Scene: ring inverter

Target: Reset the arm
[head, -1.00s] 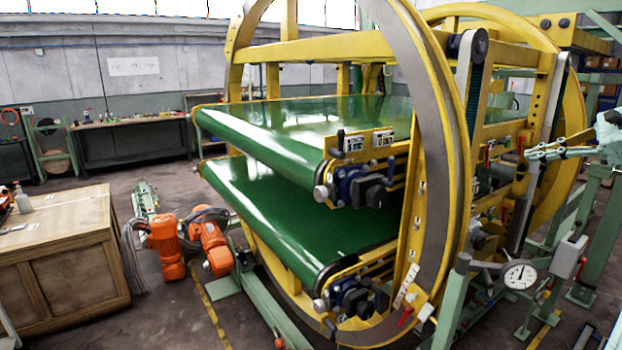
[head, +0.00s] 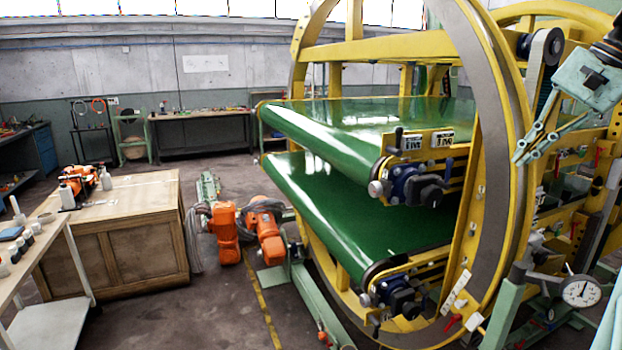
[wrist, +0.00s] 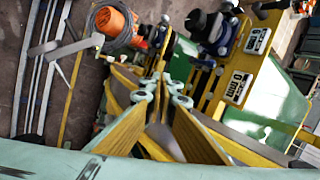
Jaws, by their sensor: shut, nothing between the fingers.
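My gripper (head: 522,154) is at the right in the head view, a pale green hand with its thin fingers pointing down and left. It hangs in front of the yellow ring frame (head: 513,110) of the inverter, with nothing seen in it. In the wrist view my gripper (wrist: 166,88) shows its yellow-faced fingers coming together at the tips, shut and empty. The upper green belt (head: 340,118) and the lower green belt (head: 335,205) run through the ring. Part of my arm is cut off at the right edge.
A blue motor unit (head: 415,187) with black knobs juts from the upper belt's end. A dial gauge (head: 580,291) stands at lower right.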

